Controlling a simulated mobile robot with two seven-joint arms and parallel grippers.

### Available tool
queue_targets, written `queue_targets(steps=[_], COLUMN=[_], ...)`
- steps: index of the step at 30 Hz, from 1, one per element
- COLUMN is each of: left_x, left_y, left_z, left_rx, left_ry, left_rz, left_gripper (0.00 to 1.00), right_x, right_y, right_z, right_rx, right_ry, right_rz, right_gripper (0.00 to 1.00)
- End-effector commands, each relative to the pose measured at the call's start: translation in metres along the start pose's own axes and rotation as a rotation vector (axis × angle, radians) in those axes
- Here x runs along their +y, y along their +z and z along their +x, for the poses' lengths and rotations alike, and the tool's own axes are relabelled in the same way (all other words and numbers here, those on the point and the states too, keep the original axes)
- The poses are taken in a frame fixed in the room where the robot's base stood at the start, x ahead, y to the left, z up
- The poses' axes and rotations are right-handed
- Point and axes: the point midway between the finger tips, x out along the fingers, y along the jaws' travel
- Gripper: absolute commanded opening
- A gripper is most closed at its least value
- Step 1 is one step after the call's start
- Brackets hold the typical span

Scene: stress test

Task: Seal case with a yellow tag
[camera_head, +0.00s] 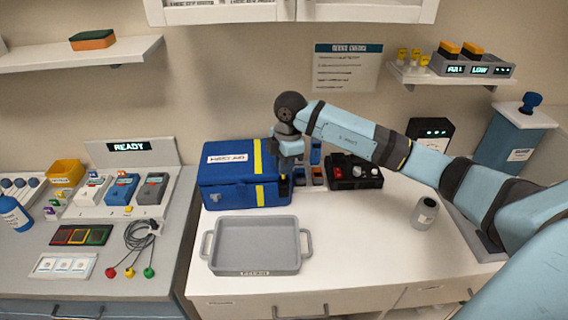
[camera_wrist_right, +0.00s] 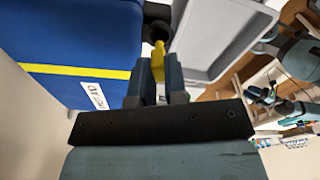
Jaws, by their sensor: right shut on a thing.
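The blue case (camera_head: 228,185) with a yellow stripe and white label stands closed on the white counter. It also fills the upper left of the right wrist view (camera_wrist_right: 75,35). My right gripper (camera_head: 287,172) points down at the case's right side. In the wrist view its fingers are shut on a small yellow tag (camera_wrist_right: 158,62). The tag's tip is at a black latch or hasp (camera_wrist_right: 156,22) on the case's side; I cannot tell whether it passes through. My left gripper is not in view.
A grey tray (camera_head: 255,245) lies in front of the case. A black box with a red button (camera_head: 353,172) and a grey canister (camera_head: 425,213) stand to the right. A yellow bin (camera_head: 65,172) and several devices sit on the left counter. The counter's front right is mostly clear.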

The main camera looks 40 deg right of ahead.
Motion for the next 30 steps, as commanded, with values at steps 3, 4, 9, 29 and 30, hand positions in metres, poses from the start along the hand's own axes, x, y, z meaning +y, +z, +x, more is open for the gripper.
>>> queue_targets(steps=[3,4,9,29,30], left_x=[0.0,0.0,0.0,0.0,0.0], left_y=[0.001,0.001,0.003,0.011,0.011], left_z=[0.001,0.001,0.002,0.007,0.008], left_rx=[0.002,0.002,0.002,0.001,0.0], left_ry=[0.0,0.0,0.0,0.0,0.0], left_rz=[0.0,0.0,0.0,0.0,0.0], left_gripper=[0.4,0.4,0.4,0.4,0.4], right_x=[0.0,0.0,0.0,0.0,0.0], right_y=[0.0,0.0,0.001,0.002,0.002], right_z=[0.004,0.004,0.009,0.025,0.026], right_rx=[0.0,0.0,0.0,0.0,0.0], right_ry=[-0.001,-0.001,-0.001,0.0,0.0], right_rz=[0.0,0.0,0.0,0.0,0.0], right_gripper=[0.0,0.0,0.0,0.0,0.0])
